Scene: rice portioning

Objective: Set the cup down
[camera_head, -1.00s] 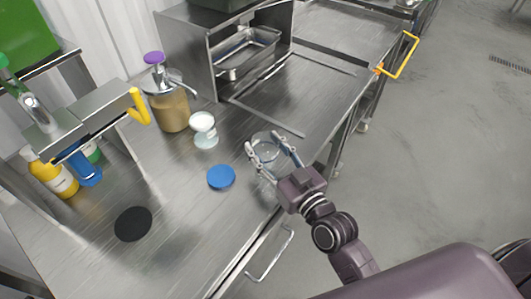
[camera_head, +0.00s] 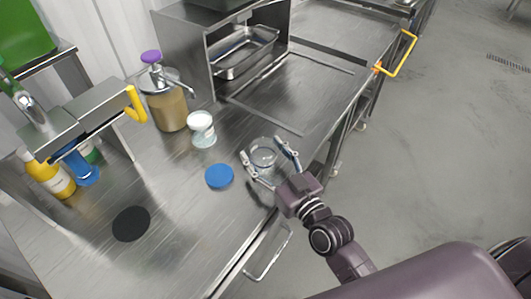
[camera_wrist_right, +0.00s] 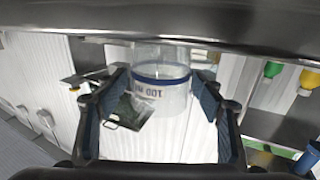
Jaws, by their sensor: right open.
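A clear cup (camera_head: 263,154) stands on the steel counter near its front edge, between the fingers of my right gripper (camera_head: 264,149). The right gripper is open, with its fingers spread on either side of the cup. My left gripper is not in view.
A blue disc (camera_head: 219,176) and a black disc (camera_head: 131,223) lie on the counter (camera_head: 180,240). Beside the purple-topped pump bottle (camera_head: 166,108) stands a clear cup with white contents (camera_head: 202,127). A dispenser with a yellow lever (camera_head: 137,104) stands at left, near bottles.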

